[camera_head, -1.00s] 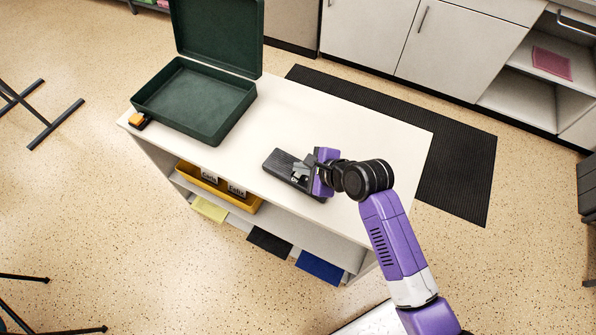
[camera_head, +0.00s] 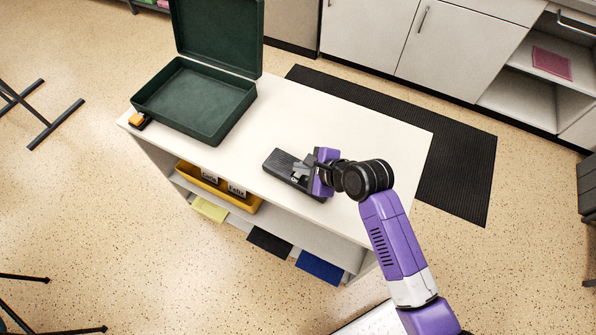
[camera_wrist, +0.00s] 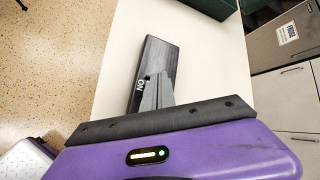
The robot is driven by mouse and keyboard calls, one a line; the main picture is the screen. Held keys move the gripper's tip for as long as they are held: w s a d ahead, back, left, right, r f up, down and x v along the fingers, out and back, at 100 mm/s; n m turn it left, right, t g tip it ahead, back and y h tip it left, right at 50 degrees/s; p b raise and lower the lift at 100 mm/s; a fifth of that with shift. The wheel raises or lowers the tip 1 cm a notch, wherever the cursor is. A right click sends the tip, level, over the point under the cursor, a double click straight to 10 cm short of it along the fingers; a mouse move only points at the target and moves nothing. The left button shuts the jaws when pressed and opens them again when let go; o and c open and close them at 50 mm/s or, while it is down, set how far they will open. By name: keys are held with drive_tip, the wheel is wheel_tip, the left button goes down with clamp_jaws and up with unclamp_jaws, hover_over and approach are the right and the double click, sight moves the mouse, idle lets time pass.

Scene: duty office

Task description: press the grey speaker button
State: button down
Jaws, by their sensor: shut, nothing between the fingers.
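A flat dark device (camera_head: 278,160) lies on the white tabletop, near its front edge. It also shows in the wrist view (camera_wrist: 155,52), where white "ON" lettering is visible beside my fingers. My gripper (camera_head: 299,171) is shut and empty, with its grey fingers over the device. In the wrist view my gripper (camera_wrist: 158,78) covers the device's lower part. I cannot make out the grey speaker button; it may be hidden under my fingers. Whether the fingertips touch the device or hover just above it, I cannot tell.
An open dark green case (camera_head: 195,100) stands on the left of the white table (camera_head: 370,130), with a small orange and black object (camera_head: 139,121) beside it. A yellow bin (camera_head: 247,204) sits on the shelf below. The tabletop behind and right of the device is clear.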

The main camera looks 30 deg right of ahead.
sight(301, 177)
drive_tip(key=shift+f, duration=0.2)
drive_tip(key=shift+f, duration=0.25)
drive_tip(key=shift+f, duration=0.3)
idle(0.8)
drive_tip(key=shift+r, duration=0.1)
drive_tip(key=shift+r+p, duration=0.7)
drive_tip(key=shift+p, duration=0.35)
wheel_tip(301, 177, up, 6)
drive_tip(key=p, duration=0.6)
